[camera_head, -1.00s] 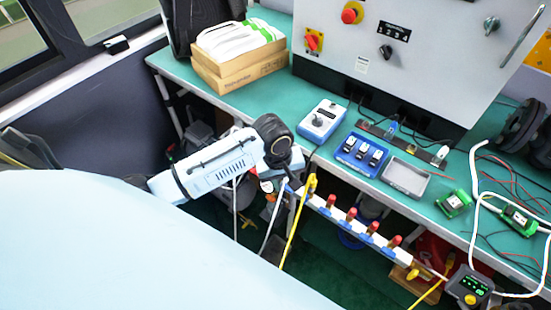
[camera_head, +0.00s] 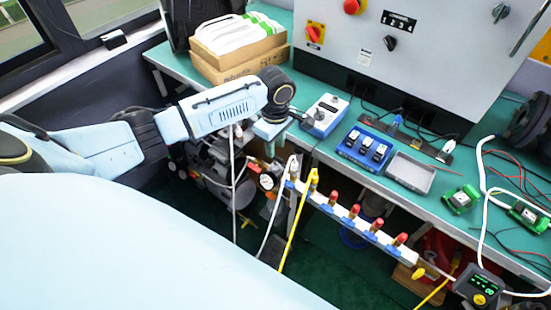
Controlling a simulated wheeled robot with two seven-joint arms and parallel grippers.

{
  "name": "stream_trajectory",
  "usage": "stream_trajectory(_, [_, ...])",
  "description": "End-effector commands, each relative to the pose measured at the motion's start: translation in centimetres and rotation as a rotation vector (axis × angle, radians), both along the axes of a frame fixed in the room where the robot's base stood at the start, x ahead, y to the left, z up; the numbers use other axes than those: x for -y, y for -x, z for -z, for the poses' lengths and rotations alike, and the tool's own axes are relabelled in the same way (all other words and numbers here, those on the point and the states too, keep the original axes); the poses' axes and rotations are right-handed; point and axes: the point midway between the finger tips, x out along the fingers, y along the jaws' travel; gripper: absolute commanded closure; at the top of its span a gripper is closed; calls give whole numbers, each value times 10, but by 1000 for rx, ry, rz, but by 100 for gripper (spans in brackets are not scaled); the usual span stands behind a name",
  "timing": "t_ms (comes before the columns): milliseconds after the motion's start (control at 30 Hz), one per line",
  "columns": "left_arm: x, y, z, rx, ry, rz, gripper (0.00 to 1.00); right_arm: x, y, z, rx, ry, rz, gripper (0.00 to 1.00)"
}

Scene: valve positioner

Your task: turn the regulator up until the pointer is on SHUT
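My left arm comes in from the left. A small round white-faced gauge (camera_head: 266,182) with red and brass fittings is below the gripper, under the bench edge. I cannot tell for sure which part is the regulator. No pointer or SHUT mark is readable. My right gripper is not in view.
A manifold (camera_head: 340,213) with several red-topped fittings runs along the bench front, with white and yellow hoses. A blue tray (camera_head: 347,152), grey tray (camera_head: 427,173) and green modules (camera_head: 459,199) lie on the green bench. A grey control panel (camera_head: 440,50) stands behind; cardboard boxes (camera_head: 235,68) are left.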

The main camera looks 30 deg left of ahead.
Motion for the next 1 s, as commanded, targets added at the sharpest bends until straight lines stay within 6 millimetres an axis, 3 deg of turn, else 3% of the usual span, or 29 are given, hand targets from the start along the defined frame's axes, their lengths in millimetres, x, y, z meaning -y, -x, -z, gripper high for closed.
stream_trajectory(100, [0,0,26,-2,-1,0,69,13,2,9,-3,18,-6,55])
stream_trajectory(300, [0,0,49,0,-1,0,69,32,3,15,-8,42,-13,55])
stream_trajectory(700, [0,0,54,2,0,1,69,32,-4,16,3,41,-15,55])
stream_trajectory(933, [0,0,54,1,0,1,99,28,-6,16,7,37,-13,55])
stream_trajectory(1000, [0,0,54,1,0,1,100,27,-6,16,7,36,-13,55])
